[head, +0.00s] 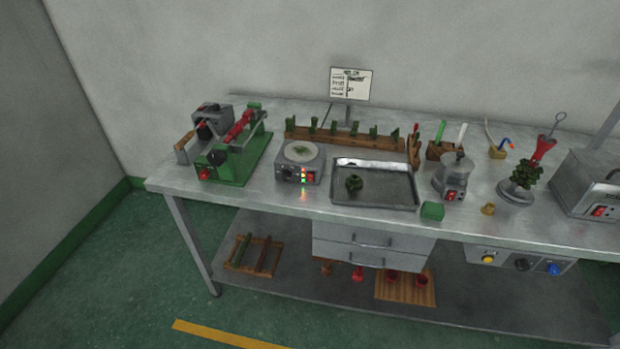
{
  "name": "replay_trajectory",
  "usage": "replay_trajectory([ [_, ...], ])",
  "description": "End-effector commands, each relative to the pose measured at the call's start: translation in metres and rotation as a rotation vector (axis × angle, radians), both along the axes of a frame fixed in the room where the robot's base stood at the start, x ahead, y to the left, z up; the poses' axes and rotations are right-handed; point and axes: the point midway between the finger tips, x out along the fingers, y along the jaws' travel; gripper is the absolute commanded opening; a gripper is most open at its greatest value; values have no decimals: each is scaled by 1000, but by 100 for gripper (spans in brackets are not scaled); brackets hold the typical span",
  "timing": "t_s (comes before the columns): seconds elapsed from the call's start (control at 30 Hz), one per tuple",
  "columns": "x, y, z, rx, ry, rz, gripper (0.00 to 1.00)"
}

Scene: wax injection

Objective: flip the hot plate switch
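The hot plate (299,162) is a grey box with a round pale plate on top, standing on the metal workbench left of the tray. A small green item lies on its plate. Its front face has a dark knob, lit green and red lights, and a red switch (311,178) at the right of that face. The switch is too small for me to tell its position. My gripper is not in this view.
A green machine (228,158) stands left of the hot plate, and a metal tray (375,204) with a dark green piece is on its right. A wooden rack (345,140) runs behind. Drawers (372,258) are under the bench top. The floor in front is clear.

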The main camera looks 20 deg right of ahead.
Motion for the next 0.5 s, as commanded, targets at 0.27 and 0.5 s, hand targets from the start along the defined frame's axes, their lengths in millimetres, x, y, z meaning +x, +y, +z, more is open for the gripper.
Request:
replay_trajectory([
  [0.27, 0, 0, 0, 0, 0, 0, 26],
  [0.5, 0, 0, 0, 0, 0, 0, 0],
])
